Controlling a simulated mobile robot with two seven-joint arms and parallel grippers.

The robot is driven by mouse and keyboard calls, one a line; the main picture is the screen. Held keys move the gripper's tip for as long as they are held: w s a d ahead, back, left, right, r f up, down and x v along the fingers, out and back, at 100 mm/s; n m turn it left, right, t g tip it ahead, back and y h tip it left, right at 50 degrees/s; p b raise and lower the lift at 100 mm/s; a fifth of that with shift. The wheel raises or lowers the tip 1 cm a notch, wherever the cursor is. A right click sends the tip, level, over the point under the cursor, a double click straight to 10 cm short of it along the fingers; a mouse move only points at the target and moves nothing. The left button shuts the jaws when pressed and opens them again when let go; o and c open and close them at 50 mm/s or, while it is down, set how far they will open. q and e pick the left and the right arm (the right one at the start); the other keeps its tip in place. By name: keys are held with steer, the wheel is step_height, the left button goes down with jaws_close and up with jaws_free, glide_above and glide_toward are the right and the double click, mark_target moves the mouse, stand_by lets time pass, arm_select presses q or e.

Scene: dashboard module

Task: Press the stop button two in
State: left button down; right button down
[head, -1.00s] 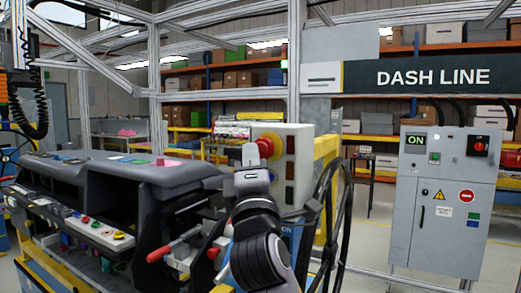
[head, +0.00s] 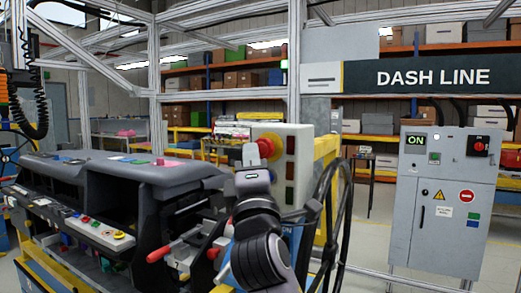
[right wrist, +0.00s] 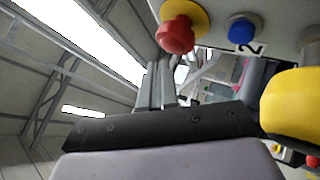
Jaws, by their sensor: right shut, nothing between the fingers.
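A red mushroom stop button (head: 265,147) on a yellow base sits on the face of a pale grey control box (head: 303,165) in the head view. My right gripper (head: 249,156) is shut and empty, its tip overlapping the button's left side in the picture. Whether they touch cannot be told from there. In the right wrist view a red button (right wrist: 176,36) with a yellow ring shows at the top, beside a blue button (right wrist: 241,30) and a label (right wrist: 254,49) reading 2. My left gripper is not in view.
The dark grey dashboard (head: 130,172) stands at the left, with a button strip (head: 90,229) below it. Red-tipped handles (head: 160,253) stick out near my right arm. A grey cabinet (head: 445,235) stands farther right.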

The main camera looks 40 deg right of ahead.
steer(key=shift+w+d, duration=0.15)
steer(key=shift+d, duration=0.2)
steer(key=shift+w+d, duration=0.15)
steer(key=shift+d, duration=0.2)
stand_by(0.6)
steer(key=shift+a, duration=0.1)
steer(key=shift+s+a+p, duration=0.3)
steer(key=shift+a, duration=0.35)
steer(key=a, duration=0.1)
steer(key=s+a, duration=0.1)
steer(key=a, duration=0.1)
steer(key=s+a, duration=0.1)
steer(key=shift+a, duration=0.3)
stand_by(0.8)
